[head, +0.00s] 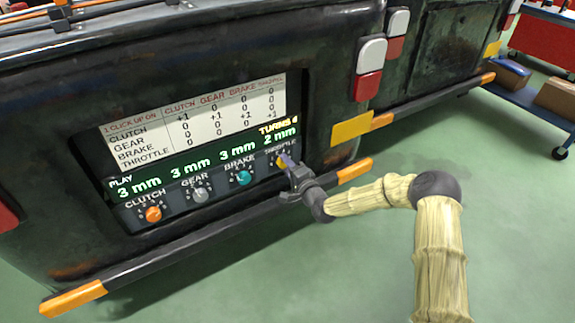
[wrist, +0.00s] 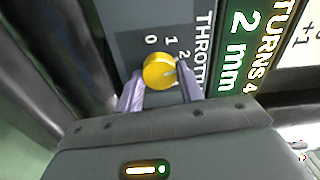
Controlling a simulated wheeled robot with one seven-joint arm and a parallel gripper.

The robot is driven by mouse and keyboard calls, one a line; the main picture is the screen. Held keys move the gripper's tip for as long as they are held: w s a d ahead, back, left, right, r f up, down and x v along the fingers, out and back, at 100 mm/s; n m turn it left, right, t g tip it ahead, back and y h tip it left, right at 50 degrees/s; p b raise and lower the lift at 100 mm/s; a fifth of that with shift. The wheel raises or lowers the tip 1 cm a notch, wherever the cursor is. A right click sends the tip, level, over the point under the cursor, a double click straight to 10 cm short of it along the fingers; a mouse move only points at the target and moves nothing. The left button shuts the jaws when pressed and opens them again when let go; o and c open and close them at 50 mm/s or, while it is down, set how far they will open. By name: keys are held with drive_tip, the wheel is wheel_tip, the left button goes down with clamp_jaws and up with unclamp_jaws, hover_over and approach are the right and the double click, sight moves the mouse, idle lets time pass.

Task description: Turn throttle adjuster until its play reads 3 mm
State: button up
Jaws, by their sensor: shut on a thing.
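The throttle adjuster is a round yellow knob (wrist: 159,71) at the right end of a row of knobs, partly hidden by my gripper in the head view (head: 281,161). My gripper (head: 287,161) is shut on it, with one finger on each side in the wrist view (wrist: 160,88). The numbers 0, 1 and 2 show around the knob; a finger and the knob hide others. The display (head: 205,164) reads 2 mm above THROTTLE and 3 mm above clutch, gear and brake. TURNS 4 shows above the throttle reading.
Orange clutch (head: 153,214), grey gear (head: 200,196) and teal brake (head: 243,178) knobs sit left of the throttle. A white click chart (head: 200,120) is above the display. A dark bumper bar (head: 190,237) runs below the recessed panel. Green floor is open at the front.

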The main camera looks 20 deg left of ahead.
drive_tip(key=shift+s+f+m+b, duration=0.1)
drive_tip(key=shift+m+b, duration=0.2)
drive_tip(key=shift+m, duration=1.55)
drive_tip(key=shift+f+m+b, duration=0.1)
drive_tip(key=shift+m+b, duration=0.15)
drive_tip(key=shift+m, duration=1.6)
drive_tip(key=o, duration=1)
drive_tip(key=shift+r, duration=0.1)
